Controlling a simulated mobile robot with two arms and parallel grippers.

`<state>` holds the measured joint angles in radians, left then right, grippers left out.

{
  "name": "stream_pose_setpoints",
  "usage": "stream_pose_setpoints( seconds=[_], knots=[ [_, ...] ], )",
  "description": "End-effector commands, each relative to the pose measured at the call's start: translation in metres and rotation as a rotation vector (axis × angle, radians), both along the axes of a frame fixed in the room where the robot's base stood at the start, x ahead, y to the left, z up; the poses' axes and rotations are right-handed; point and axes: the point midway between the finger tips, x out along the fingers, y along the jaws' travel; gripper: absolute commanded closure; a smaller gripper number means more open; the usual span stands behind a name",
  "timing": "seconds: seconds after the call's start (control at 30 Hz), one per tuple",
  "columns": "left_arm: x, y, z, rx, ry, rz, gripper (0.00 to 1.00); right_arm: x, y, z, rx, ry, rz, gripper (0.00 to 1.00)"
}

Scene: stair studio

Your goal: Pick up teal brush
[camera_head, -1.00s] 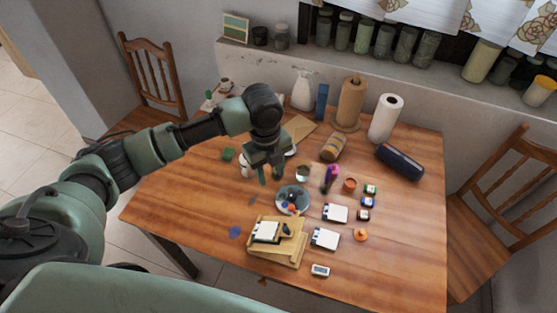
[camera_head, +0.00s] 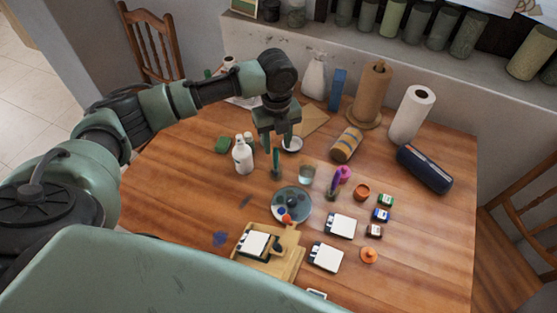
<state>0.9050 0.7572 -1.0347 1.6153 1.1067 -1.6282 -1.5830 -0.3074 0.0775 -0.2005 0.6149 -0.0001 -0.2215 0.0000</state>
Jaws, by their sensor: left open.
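A thin teal-green brush (camera_head: 276,163) stands upright on the table, left of the glass jar. My left gripper (camera_head: 276,142) is open, pointing down, its two fingers just above and to either side of the brush's upper end. I cannot tell whether the fingers touch it, and nothing appears clamped. Part of the brush's top is hard to make out against the gripper. My right gripper is not in view.
A white bottle (camera_head: 243,156) stands close left of the brush. A glass jar (camera_head: 307,174), a round palette (camera_head: 291,203) and a small white dish (camera_head: 292,144) are nearby. A wooden board (camera_head: 284,262) lies in front. Bare table lies at the left.

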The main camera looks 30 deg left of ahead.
Motion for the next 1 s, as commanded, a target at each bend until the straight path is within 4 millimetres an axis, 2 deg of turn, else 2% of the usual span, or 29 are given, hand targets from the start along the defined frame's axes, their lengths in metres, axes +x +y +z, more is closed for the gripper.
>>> stream_pose_setpoints(
  seconds=[0.17, 0.33, 0.5, 0.77, 0.87, 0.9, 0.93, 1.0],
  knots=[
    [-0.001, 0.0, -0.018, 0.0, 0.003, 0.001, 0.59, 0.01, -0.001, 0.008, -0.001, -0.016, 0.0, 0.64],
    [0.001, 0.003, -0.042, 0.001, 0.004, 0.002, 0.59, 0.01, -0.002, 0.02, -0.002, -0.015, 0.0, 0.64],
    [0.002, 0.003, -0.063, 0.001, 0.001, -0.001, 0.59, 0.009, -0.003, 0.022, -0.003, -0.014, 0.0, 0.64],
    [0.002, 0.003, -0.067, 0.0, -0.001, -0.001, 0.59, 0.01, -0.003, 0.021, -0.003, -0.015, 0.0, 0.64],
    [0.002, 0.003, -0.066, 0.0, -0.001, -0.001, 0.84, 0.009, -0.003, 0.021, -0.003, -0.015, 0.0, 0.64],
    [0.002, 0.003, -0.066, 0.0, -0.001, -0.001, 0.95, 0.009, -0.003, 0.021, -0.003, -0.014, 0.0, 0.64],
    [0.002, 0.003, -0.066, 0.0, -0.001, -0.001, 1.0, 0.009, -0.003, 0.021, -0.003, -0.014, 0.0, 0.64],
    [0.002, 0.003, -0.066, 0.001, -0.001, -0.001, 1.0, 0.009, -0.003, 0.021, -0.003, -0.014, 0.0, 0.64]
  ],
)
